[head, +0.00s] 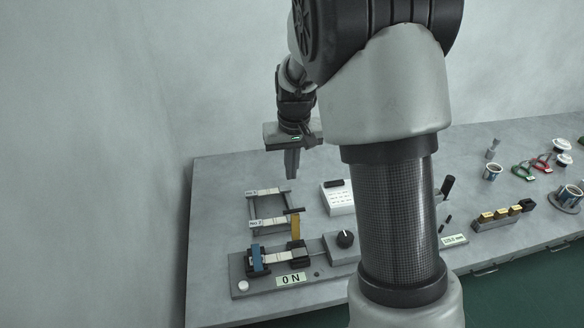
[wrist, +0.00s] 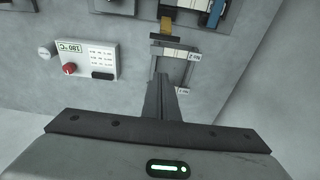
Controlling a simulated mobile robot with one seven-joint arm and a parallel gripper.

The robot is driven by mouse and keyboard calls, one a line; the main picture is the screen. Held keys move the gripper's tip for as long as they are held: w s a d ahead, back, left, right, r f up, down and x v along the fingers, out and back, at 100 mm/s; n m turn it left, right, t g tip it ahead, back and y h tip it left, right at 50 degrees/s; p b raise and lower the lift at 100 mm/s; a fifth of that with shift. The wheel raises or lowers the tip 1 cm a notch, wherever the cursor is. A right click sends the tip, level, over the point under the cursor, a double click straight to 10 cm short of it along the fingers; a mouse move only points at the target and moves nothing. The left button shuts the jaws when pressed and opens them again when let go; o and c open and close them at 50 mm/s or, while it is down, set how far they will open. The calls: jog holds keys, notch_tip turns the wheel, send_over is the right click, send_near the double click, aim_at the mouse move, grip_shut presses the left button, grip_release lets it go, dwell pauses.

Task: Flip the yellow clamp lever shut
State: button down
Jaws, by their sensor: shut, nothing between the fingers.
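The yellow clamp lever (head: 295,227) stands up at the right-hand black clamp block (head: 298,254) of the grey fixture (head: 240,274). In the wrist view the yellow lever (wrist: 167,24) shows near the top edge, beyond my fingers. My gripper (head: 291,176) is shut and empty, pointing down above the table, behind the lever and above the strip rack. In the wrist view its closed fingers (wrist: 160,92) are in front of the rack and apart from the lever. A blue lever (head: 257,259) is at the fixture's left clamp; a pale strip (head: 274,258) lies between the clamps.
The rack (head: 252,210) with labelled pale strips lies behind the fixture. My arm hides the table's middle.

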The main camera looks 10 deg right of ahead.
aim_at(295, 225)
notch_tip(295, 225, down, 8)
jog(key=s, duration=0.2)
jog(key=shift+s+r, duration=0.2)
jog(key=shift+s, duration=0.1)
jog(key=shift+b, duration=0.35)
